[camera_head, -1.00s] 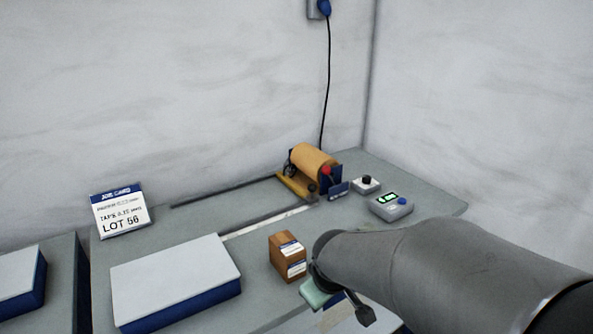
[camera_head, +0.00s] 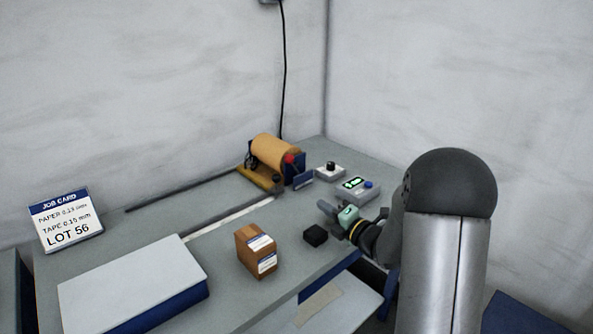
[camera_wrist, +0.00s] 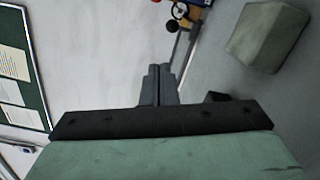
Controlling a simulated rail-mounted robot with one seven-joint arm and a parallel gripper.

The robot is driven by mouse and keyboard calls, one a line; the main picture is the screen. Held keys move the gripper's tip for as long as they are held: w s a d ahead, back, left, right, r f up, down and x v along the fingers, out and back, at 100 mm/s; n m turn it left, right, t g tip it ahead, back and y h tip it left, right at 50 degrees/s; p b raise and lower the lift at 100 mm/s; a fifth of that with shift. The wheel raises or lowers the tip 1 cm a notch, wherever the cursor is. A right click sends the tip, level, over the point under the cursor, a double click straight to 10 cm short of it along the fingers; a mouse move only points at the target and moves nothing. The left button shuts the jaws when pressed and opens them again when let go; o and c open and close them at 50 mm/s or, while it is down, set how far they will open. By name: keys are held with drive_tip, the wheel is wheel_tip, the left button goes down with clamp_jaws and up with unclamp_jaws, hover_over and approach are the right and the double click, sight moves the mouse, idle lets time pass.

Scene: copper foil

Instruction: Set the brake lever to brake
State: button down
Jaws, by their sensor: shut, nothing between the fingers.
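A stand with an orange-brown roll (camera_head: 274,151) sits at the back of the grey bench. A red knob (camera_head: 289,159) shows at its right end, near a small blue plate (camera_head: 302,180); this may be the brake lever, but its setting is too small to read. My gripper (camera_head: 324,207) is over the right part of the bench, in front of the stand and apart from it. In the wrist view its fingers (camera_wrist: 158,82) are together and empty. Part of the stand, with a dark wheel (camera_wrist: 181,11), shows at the top of that view.
A grey box with a green display (camera_head: 361,189) and a white box with a black knob (camera_head: 330,171) stand near my gripper. A black block (camera_head: 315,235), brown carton (camera_head: 257,250) and white-topped slab (camera_head: 135,285) are nearer. A job card (camera_head: 66,220) stands left.

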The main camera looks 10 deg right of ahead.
sight(294, 167)
drive_tip(key=shift+a, duration=0.1)
drive_tip(key=p+x, duration=0.4)
drive_tip(key=x, duration=1.5)
drive_tip(key=shift+w+a+r, duration=0.1)
drive_tip(key=shift+w+a, duration=0.1)
drive_tip(key=w+d+p, duration=0.1)
drive_tip(key=w+d+r+p, duration=0.1)
drive_tip(key=w, duration=0.1)
drive_tip(key=shift+d, duration=0.35)
drive_tip(key=shift+r, duration=0.2)
